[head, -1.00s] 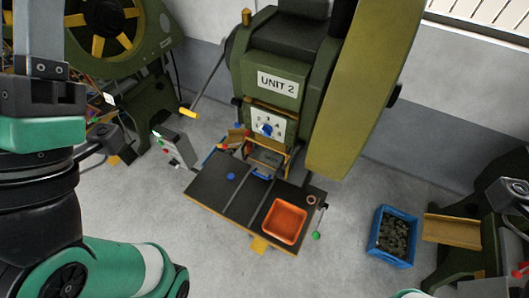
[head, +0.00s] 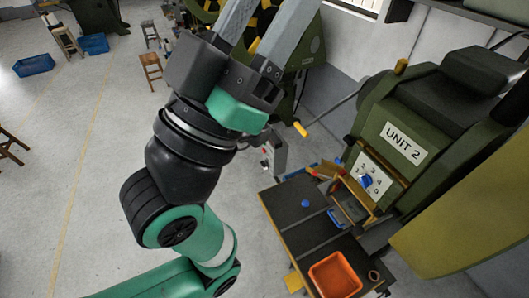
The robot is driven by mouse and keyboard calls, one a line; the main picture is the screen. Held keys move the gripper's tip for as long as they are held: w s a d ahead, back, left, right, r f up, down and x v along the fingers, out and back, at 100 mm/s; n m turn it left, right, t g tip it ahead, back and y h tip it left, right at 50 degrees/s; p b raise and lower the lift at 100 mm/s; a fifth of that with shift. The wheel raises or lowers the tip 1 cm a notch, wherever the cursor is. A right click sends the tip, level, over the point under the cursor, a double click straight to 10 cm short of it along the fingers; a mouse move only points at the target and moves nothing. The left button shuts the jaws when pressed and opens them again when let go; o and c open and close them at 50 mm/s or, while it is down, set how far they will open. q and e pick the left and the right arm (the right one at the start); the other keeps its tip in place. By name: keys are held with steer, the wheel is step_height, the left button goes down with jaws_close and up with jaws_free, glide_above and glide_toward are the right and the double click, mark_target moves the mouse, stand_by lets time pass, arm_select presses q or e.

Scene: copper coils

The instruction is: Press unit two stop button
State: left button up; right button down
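The unit two press (head: 440,140) stands at the right of the head view, with a white UNIT 2 label (head: 403,141) on its green body. A grey control box (head: 274,156) with small buttons is left of the press's dark table. A red button (head: 265,164) shows on it; the box is partly hidden behind my arm, and which button is the stop cannot be told. My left gripper (head: 270,22) is up and left of the box, apart from it in the picture. Its two grey fingers are spread and empty, tips near the top edge. My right gripper is out of view.
The dark table (head: 292,226) carries an orange tray (head: 336,275) and a blue piece (head: 305,204). A lever with a yellow grip (head: 300,129) juts out above the box. Stools (head: 151,68) and blue crates (head: 34,65) stand far left.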

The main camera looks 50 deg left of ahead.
arm_select(q)
jaws_close()
stand_by(1.5)
